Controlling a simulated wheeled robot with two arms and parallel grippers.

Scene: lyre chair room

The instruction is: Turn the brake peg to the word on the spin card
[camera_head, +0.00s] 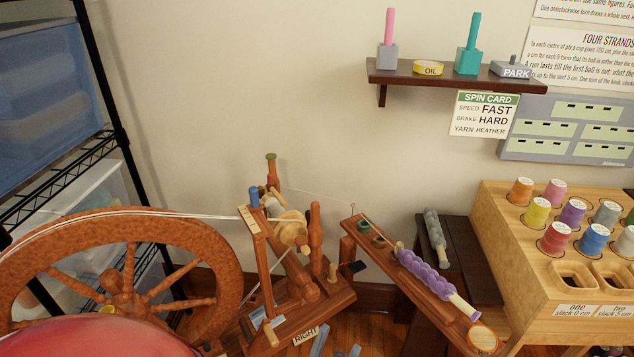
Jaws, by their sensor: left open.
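The spin card (484,115) hangs below the wall shelf and reads SPEED FAST, BRAKE HARD, YARN HEATHER. The wooden spinning wheel (232,268) stands at left, with its flyer frame (290,235) right of the rim. Several small pegs show on the frame: a green-topped one (271,168), a short one (332,272) and a pale one low in front (270,334). I cannot tell which is the brake peg, or read any brake words. My left gripper (337,345) shows only as two grey-blue fingertips at the bottom edge, apart, below the frame's base. My right gripper is out of view.
A slanted wooden board (400,287) with purple wool lies right of the frame. A wooden spool rack (492,232) stands at right. The wall shelf (450,82) holds several small items. A black wire rack (62,166) stands at left. A RIGHT label (305,336) is on the base.

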